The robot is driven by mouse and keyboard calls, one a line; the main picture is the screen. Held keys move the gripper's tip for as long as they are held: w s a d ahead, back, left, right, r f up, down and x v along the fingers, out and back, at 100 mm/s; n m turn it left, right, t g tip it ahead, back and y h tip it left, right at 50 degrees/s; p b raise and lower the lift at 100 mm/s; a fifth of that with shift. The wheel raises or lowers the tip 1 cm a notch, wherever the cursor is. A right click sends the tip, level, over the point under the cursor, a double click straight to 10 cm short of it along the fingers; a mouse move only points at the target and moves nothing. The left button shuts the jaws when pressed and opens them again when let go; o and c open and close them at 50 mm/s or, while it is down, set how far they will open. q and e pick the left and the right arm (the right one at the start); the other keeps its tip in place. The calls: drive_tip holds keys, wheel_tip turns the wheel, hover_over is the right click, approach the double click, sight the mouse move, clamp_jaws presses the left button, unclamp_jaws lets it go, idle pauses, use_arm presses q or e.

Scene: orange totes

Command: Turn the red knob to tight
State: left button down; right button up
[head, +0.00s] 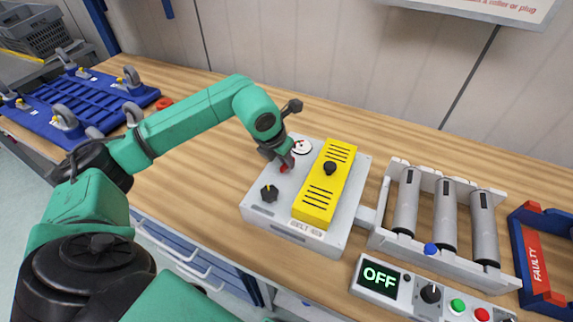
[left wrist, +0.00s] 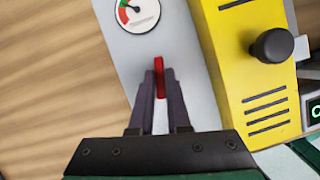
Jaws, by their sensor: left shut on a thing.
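The red knob (head: 287,166) sits on the light grey top of the belt unit (head: 262,215), left of its yellow cover. In the left wrist view the red knob (left wrist: 159,66) shows as a narrow upright bar between my fingertips. My left gripper (head: 284,160) is shut on the knob from above; in the left wrist view its dark fingers (left wrist: 160,78) touch the bar's sides. A round gauge (head: 302,147) with a needle lies just beyond the knob; it also shows in the left wrist view (left wrist: 138,13). My right gripper is not seen.
The yellow cover (head: 318,197) with a black knob (head: 330,168) stands close beside my gripper. A black knob (head: 269,191) is nearer the front. Rollers (head: 445,212) and a control box reading OFF (head: 380,277) are at right. A blue dolly (head: 80,105) lies at left.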

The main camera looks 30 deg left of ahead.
use_arm(q)
drive_tip(key=shift+f+m+h+b, duration=0.2)
drive_tip(key=shift+m+h+b, duration=0.2)
drive_tip(key=shift+m+b, duration=0.45)
drive_tip(key=shift+w+a+r+m+h+b, duration=0.1)
drive_tip(key=shift+m+h+b, duration=0.3)
drive_tip(key=shift+m, duration=0.55)
drive_tip(key=m+g+h+b, duration=0.1)
drive_tip(key=m, duration=0.2)
drive_tip(key=shift+r+m, duration=0.15)
drive_tip(key=shift+m, duration=0.15)
drive_tip(key=m, duration=0.1)
drive_tip(key=m+g, duration=0.1)
drive_tip(key=m, duration=0.1)
drive_tip(key=shift+w+a+r+m+h, duration=0.1)
drive_tip(key=shift+w+m+h, duration=0.05)
drive_tip(key=shift+m+h, duration=0.2)
drive_tip(key=shift+w+m+g+h, duration=0.15)
drive_tip(key=shift+m+g, duration=0.35)
drive_tip(key=shift+m, duration=0.6)
drive_tip(key=shift+s+m+g+h, duration=0.1)
drive_tip(key=shift+m+g, duration=0.4)
drive_tip(key=shift+m, duration=0.55)
drive_tip(key=c, duration=0.9)
unclamp_jaws()
